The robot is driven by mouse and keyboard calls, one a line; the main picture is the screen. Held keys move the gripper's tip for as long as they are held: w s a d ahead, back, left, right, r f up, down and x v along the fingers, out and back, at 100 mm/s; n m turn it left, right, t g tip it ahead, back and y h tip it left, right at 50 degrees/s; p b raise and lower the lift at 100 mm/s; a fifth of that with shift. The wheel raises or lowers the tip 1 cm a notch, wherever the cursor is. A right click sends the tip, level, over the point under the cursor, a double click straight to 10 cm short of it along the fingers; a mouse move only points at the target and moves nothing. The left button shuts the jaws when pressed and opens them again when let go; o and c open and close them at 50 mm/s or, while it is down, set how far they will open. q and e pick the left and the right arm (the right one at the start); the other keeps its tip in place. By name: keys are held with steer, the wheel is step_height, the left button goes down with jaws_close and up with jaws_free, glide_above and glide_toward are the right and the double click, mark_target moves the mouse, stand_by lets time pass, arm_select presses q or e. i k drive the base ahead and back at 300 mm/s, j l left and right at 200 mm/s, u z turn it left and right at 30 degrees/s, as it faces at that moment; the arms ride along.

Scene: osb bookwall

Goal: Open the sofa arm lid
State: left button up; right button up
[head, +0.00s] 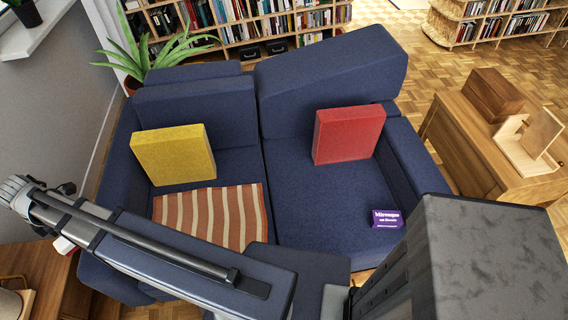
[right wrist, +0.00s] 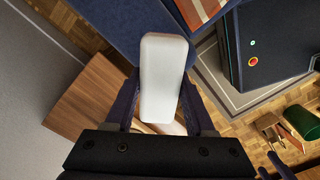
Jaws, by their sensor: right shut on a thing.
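The dark blue sofa (head: 310,200) fills the middle of the head view, with its right arm (head: 415,155) along the right side. Its left arm is partly hidden behind my arm, and I cannot make out a separate lid or seam on either arm. My right gripper (right wrist: 160,85) is shut on a smooth white rounded bar (right wrist: 163,65) in the right wrist view. Blue sofa fabric (right wrist: 105,22) lies beyond it. In the head view my long arm reaches to the left across the sofa front; the fingers there are not clear. My left gripper is not in view.
A wooden side table (head: 40,275) stands at lower left, also in the right wrist view (right wrist: 90,115). A plant (head: 150,50) stands behind; a wooden cabinet (head: 470,150) stands right.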

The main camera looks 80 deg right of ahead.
mark_target(424, 175)
steer(key=k+j+z, duration=0.1)
steer(key=z, duration=0.95)
steer(key=j+z, duration=0.1)
steer(key=z, duration=1.3)
steer(key=j+z, duration=0.1)
steer(key=z, duration=1.3)
steer(key=k+z, duration=0.1)
steer(key=z, duration=0.4)
